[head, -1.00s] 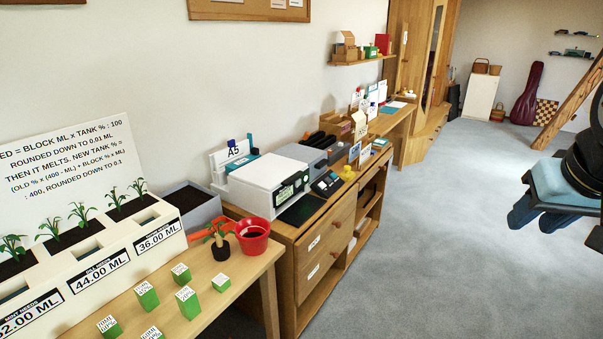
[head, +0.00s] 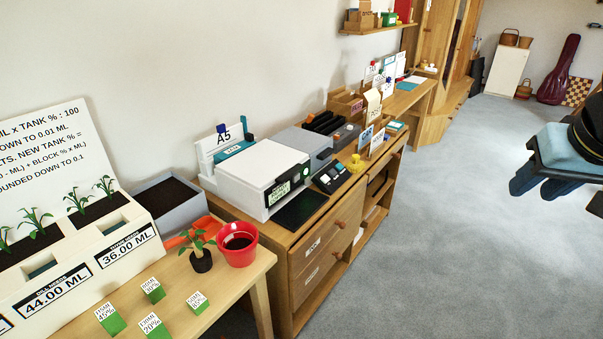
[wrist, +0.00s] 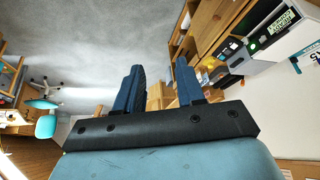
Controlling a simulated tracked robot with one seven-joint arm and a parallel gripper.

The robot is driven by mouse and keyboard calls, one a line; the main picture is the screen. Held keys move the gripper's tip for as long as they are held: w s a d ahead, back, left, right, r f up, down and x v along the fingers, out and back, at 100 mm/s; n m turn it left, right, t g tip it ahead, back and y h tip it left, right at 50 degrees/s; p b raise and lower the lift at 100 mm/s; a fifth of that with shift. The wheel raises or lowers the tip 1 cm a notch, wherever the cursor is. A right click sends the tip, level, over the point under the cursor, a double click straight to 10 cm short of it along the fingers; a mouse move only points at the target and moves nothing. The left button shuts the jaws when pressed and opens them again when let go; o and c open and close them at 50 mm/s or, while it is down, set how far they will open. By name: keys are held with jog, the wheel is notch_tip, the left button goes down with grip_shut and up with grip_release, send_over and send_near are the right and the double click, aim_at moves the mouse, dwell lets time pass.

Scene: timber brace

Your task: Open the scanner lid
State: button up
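A white, flat-topped machine (head: 258,172) stands on the wooden cabinet (head: 345,215); it appears to be the scanner, and its top looks shut. Its front right corner carries a small green-lit display (head: 280,190). A grey box-shaped part (head: 303,143) adjoins it on the far side; I cannot tell whether it belongs to the scanner. My gripper (head: 538,185) hangs over the floor at the right edge of the head view, well apart from the machine. In the wrist view my gripper (wrist: 158,85) has its two blue fingers apart with nothing between them.
A dark pad (head: 300,210), a small black keypad device (head: 330,176) and a yellow object (head: 356,163) lie near the machine. A red pot (head: 239,243) and a seedling (head: 200,248) stand on the nearer table. Open grey carpet (head: 450,240) lies right of the cabinet.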

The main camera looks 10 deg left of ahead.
jog(key=w+a+f+n+t+y, duration=0.1)
jog(key=w+a+f+n+t, duration=0.25)
jog(key=w, duration=0.55)
jog(key=w+a+f+n+y, duration=0.1)
jog(key=w+a+f+n, duration=0.2)
jog(key=w+a+n, duration=0.5)
jog(key=w+a+f+n+t+y, duration=0.1)
jog(key=w+a+f+t, duration=0.2)
jog(key=w, duration=0.8)
jog(key=n+y, duration=1)
jog(key=n, duration=0.5)
send_near(293, 176)
jog(key=shift+m+t, duration=0.25)
jog(key=shift+t, duration=0.1)
jog(key=x, duration=0.8)
jog(key=shift+a+f, duration=0.15)
jog(key=shift+s, duration=0.1)
grip_shut()
